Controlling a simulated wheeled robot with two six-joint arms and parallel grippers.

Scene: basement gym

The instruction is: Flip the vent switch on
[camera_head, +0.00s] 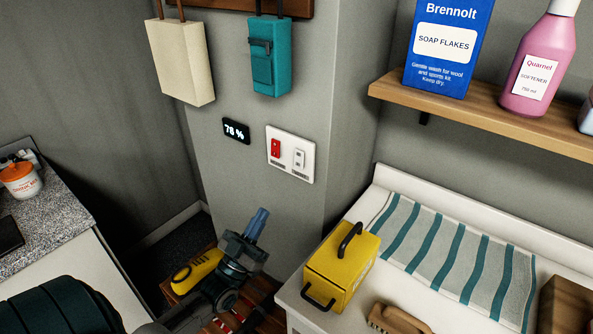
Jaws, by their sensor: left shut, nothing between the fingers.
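A white switch plate (290,154) is on the grey wall in the middle of the view. It carries a red rocker switch (275,148) on the left and a white switch (299,158) on the right. The small labels under them are too small to read, so I cannot tell which is the vent switch or how each is set. My left gripper (258,222) is below the plate and to its left, apart from it. Its fingers are shut and empty, pointing up. My right gripper is not in view.
A small display (236,131) reading 78 % is left of the plate. A cream bag (181,62) and a teal bag (270,57) hang above. A yellow box (341,268) stands on the white counter at right. A shelf (480,115) holds soap flakes (447,45) and softener (540,60).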

